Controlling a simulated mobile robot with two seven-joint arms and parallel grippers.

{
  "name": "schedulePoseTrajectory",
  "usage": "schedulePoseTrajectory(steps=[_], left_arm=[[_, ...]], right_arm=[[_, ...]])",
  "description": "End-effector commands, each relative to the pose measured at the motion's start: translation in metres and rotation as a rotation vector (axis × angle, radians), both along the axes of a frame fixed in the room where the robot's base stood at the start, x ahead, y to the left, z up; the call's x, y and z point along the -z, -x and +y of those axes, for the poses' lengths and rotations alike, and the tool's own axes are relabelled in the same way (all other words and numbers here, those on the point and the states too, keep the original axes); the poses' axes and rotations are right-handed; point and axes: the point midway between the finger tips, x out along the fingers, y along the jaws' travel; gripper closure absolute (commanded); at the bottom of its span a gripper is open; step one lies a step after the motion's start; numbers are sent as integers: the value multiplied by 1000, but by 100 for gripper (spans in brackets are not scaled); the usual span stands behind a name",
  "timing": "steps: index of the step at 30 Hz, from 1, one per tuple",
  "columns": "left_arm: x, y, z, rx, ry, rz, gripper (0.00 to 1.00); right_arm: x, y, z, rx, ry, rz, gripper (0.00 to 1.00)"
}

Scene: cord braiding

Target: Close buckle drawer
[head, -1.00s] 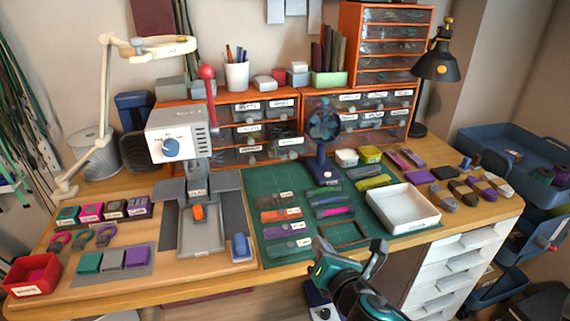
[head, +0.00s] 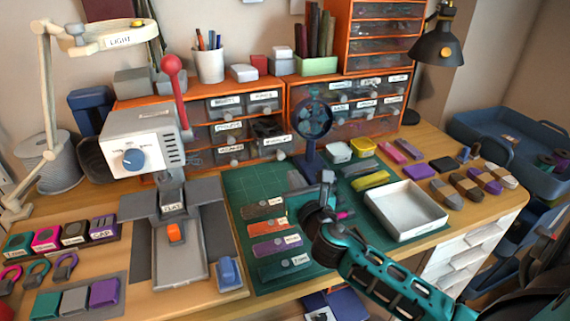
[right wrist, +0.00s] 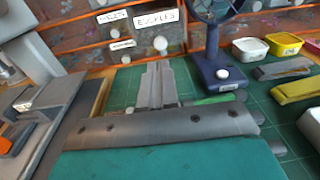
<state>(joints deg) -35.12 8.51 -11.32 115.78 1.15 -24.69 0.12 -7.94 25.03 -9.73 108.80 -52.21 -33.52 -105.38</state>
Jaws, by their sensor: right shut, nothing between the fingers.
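The buckle drawer (head: 277,142) is in the left orange cabinet, in the right-hand column. It stands pulled out, with its dark inside showing above the labelled front. In the right wrist view its label reads like "BUCKLES" (right wrist: 155,18), and a round pale knob sits under it. My right gripper (head: 327,180) is over the green mat, in front of the cabinet and apart from the drawer. It also shows in the right wrist view (right wrist: 158,72), with its fingers together, empty and pointing toward the cabinet. My left gripper is not in view.
A blue fan (head: 313,130) stands just right of the drawer, close to my right gripper. A grey press (head: 140,140) with a red-knobbed lever stands to the left. A white tray (head: 405,210) and cord strips lie on the mat (head: 240,180). The mat before the cabinet is partly clear.

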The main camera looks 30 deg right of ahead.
Motion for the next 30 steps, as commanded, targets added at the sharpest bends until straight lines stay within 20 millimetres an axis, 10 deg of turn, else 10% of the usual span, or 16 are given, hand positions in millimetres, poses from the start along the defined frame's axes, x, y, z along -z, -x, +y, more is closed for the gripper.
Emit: schedulePoseTrajectory(steps=[12, 30], left_arm=[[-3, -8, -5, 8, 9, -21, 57], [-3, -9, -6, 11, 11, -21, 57]], right_arm=[[5, -63, -18, 0, -2, -1, 100], [5, -76, -21, 0, -2, -1, 100]])
